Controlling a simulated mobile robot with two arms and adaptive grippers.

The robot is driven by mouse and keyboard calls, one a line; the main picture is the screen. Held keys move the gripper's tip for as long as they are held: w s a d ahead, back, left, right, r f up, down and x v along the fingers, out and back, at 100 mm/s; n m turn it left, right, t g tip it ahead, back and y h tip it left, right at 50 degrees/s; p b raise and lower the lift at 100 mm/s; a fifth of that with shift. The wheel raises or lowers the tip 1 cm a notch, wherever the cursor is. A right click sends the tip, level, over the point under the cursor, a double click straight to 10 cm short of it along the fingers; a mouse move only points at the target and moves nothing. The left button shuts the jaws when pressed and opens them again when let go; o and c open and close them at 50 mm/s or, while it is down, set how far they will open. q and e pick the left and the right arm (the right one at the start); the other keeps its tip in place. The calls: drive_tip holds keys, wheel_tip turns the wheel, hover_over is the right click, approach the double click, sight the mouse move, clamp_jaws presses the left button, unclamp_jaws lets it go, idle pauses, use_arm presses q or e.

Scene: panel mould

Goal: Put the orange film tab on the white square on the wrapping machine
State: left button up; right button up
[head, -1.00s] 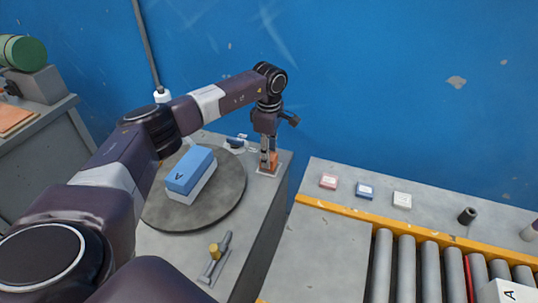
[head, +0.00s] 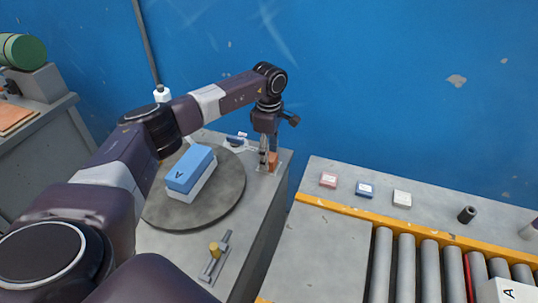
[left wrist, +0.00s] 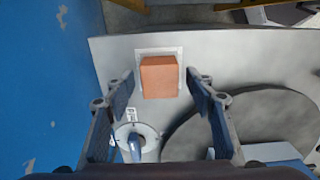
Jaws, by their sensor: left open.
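The orange film tab (head: 273,161) stands on the white square (head: 262,171) near the far right corner of the wrapping machine (head: 250,205). In the left wrist view the tab (left wrist: 159,77) lies largely within the outline of the white square (left wrist: 158,50), with a white margin at the top and sides. My left gripper (head: 267,154) points down at the tab. In the left wrist view its open fingers (left wrist: 160,82) are spread to either side of the tab, with gaps between. My right gripper is not in view.
A blue and white box (head: 190,174) sits on the round turntable (head: 225,205). A small tool with a yellow knob (head: 215,250) lies near the front. To the right, red, blue and white small blocks (head: 364,190) stand behind a roller conveyor (head: 430,265).

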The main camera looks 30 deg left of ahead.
use_arm(q)
wheel_tip(320, 180, up, 12)
drive_tip(key=b, duration=0.1)
drive_tip(key=shift+f, duration=0.1)
idle(0.5)
